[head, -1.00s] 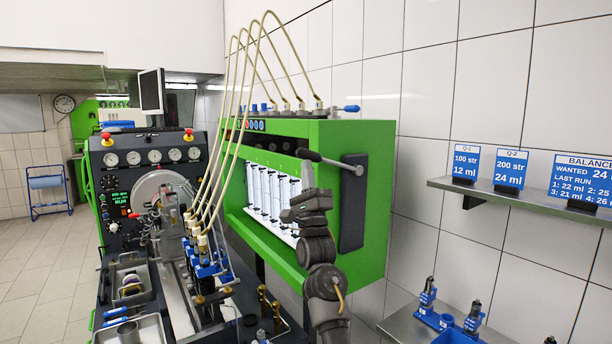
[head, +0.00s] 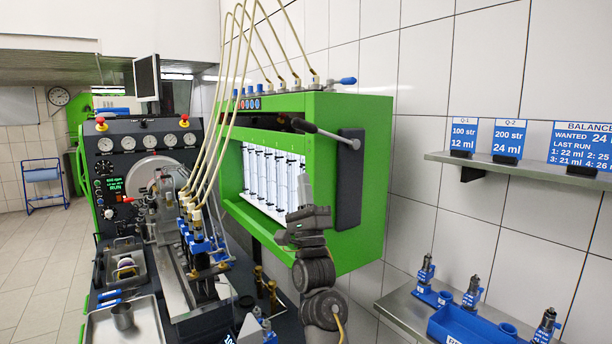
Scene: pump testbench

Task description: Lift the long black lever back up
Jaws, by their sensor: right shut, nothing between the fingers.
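My left gripper is not in view.
The green cabinet (head: 362,115) hangs on the tiled wall, with hoses arching above it. The test bench (head: 150,140) stands left. A shelf with signs (head: 440,157) and a lower shelf with a blue bin (head: 455,325) are right. Space between cabinet and upper shelf is clear.

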